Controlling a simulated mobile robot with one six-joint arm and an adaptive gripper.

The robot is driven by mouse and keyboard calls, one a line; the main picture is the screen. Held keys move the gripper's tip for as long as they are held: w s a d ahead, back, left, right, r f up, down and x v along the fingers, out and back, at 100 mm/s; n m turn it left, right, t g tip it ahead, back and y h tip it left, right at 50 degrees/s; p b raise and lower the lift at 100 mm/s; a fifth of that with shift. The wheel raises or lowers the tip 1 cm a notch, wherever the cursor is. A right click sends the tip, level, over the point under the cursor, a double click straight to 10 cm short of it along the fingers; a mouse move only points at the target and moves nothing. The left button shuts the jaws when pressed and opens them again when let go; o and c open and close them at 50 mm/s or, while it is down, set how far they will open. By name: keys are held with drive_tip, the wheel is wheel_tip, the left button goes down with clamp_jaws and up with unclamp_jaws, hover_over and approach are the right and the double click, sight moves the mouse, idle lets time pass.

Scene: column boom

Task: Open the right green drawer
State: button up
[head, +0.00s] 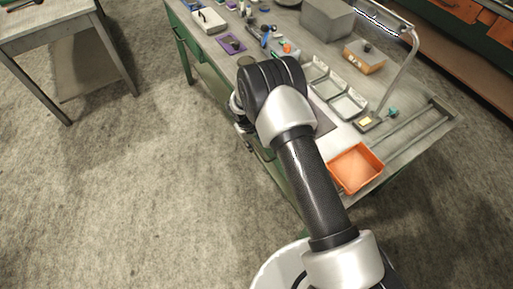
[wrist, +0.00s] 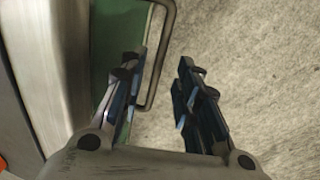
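In the wrist view, a green drawer front (wrist: 107,32) shows at the upper left. A metal bar handle (wrist: 163,55) stands out from it, running down from the top edge. My gripper (wrist: 160,85) is open and its fingers are apart, with nothing clamped. The lower part of the handle appears in the gap, close to the left finger; I cannot tell whether they touch. In the head view, my gripper (head: 243,126) is beside the workbench's front side, and my arm hides most of the drawer area.
The workbench (head: 395,160) holds an orange tray (head: 355,167), grey bins (head: 338,92), a lamp and several small tools. Another table (head: 45,42) stands at the upper left. The carpeted floor (head: 120,190) in front of the bench is clear.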

sight(257, 149)
drive_tip(key=shift+w+d+f, duration=0.1)
drive_tip(key=shift+d+f, duration=0.05)
drive_tip(key=shift+f, duration=0.65)
drive_tip(key=shift+w+d+f, duration=0.1)
drive_tip(key=shift+f, duration=0.65)
clamp_jaws()
